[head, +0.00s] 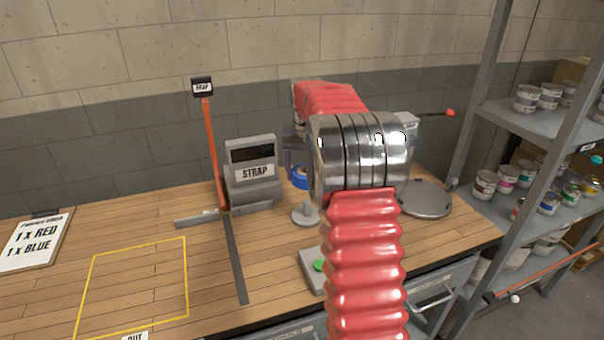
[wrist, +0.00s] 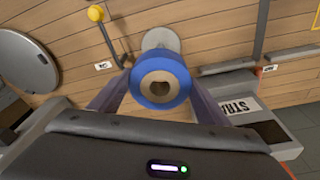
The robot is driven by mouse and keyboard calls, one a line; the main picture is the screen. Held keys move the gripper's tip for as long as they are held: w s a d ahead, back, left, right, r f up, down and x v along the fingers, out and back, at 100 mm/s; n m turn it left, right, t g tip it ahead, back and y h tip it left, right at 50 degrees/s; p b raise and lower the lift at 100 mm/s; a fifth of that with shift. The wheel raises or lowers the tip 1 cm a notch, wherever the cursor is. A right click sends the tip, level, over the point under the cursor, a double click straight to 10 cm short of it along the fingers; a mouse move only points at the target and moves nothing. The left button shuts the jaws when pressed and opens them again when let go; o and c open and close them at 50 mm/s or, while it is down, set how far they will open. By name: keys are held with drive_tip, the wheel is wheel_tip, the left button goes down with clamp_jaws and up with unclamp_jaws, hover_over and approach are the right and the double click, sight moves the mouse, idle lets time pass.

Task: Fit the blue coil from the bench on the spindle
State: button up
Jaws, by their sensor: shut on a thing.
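The blue coil (wrist: 160,84) is between the two fingers of my gripper (wrist: 158,92) in the wrist view, its brown core facing the camera. In the head view the coil (head: 299,178) shows beside my arm, partly hidden. My gripper (head: 293,158) is shut on it and largely hidden behind my wrist. A grey stand with a round base (head: 306,215), seemingly the spindle, is on the bench below the coil. Its base (wrist: 163,39) also shows beyond the coil in the wrist view. I cannot tell whether the spindle's tip is inside the core.
The strap machine (head: 252,172) stands left of the coil, with an upright orange lever (head: 211,150) beside it. A round grey plate (head: 425,199) lies right of the stand. A green button (head: 318,265) is near the bench front. Paint cans fill the right shelf (head: 515,113).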

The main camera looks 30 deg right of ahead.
sight(307, 201)
drive_tip(key=shift+s+a+f, duration=0.1)
drive_tip(key=shift+s+f, duration=0.05)
drive_tip(key=shift+f, duration=2.7)
drive_tip(key=shift+f, duration=3.5)
idle(0.4)
drive_tip(key=o, duration=1.3)
drive_tip(key=shift+c, duration=0.2)
